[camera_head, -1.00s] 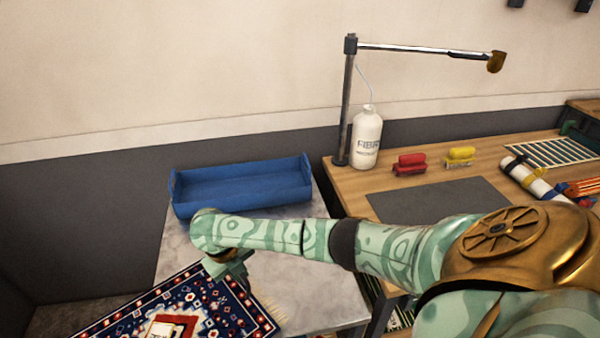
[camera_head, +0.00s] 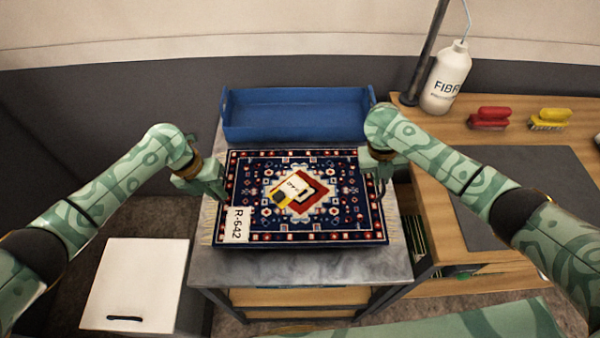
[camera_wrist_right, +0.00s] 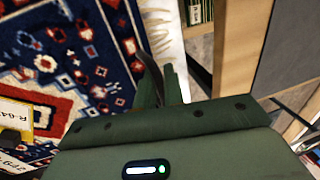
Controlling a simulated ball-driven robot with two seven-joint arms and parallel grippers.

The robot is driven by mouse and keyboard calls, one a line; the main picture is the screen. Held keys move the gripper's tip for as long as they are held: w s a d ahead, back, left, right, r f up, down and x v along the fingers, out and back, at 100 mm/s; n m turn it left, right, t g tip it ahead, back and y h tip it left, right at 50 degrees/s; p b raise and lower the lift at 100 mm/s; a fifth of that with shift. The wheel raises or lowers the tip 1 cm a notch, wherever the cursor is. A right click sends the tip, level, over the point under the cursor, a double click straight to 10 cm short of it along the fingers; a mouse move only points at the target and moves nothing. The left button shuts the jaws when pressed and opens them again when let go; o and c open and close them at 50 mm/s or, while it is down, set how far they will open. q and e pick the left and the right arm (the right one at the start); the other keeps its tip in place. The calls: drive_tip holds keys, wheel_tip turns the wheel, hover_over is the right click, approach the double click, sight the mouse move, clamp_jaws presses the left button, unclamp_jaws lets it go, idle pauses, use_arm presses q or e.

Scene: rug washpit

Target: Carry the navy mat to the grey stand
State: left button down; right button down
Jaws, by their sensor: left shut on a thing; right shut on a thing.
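The navy mat (camera_head: 333,223) has a red and white pattern, fringed ends and a white label reading R-642. It lies flat and level over the top of the grey stand (camera_head: 300,268); I cannot tell whether it touches. My left gripper (camera_head: 219,190) is shut on the mat's left edge. My right gripper (camera_head: 381,186) is shut on its right edge. In the right wrist view, my right gripper (camera_wrist_right: 162,88) is at the mat's fringed edge, and the mat (camera_wrist_right: 90,50) fills the left side.
A blue tray (camera_head: 295,136) stands behind the mat on the stand. A white tag and a yellow and black piece lie on the mat. A wooden bench (camera_head: 500,222) with a bottle (camera_head: 446,80) and brushes is close at right. A white cabinet (camera_head: 135,285) stands at front left.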

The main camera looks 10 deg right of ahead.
sight(219, 203)
use_arm(q)
drive_tip(key=shift+a, duration=0.25)
use_arm(e)
drive_tip(key=shift+d, duration=0.2)
